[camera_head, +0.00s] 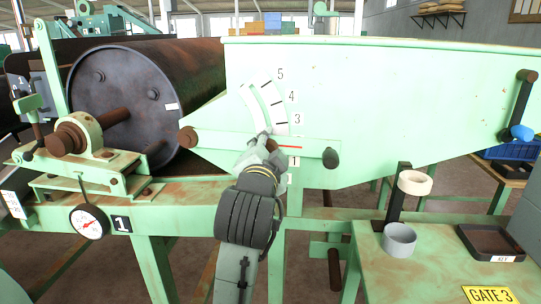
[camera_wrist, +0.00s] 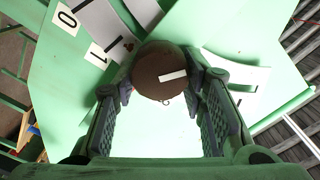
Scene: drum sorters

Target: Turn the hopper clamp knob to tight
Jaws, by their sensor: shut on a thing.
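The hopper clamp knob (camera_wrist: 158,84) is a round, rusty brown knob with a white bar mark, in the middle of the wrist view. My gripper (camera_wrist: 163,88) is shut on it, one finger on each side. In the head view my gripper (camera_head: 264,146) reaches up to the pale green hopper (camera_head: 400,95), and its fingers and wrist mostly hide the knob. A curved white scale (camera_head: 268,105) with numbers lies just above. The word tight is not readable in either view.
A green bar with a red line and a dark knob (camera_head: 330,158) lies right of my gripper. A dark drum (camera_head: 125,95) and a dial gauge (camera_head: 89,222) are at left. A blue-tipped lever (camera_head: 521,132) hangs at right. A green table (camera_head: 430,275) holds a small tray (camera_head: 490,243) and rings.

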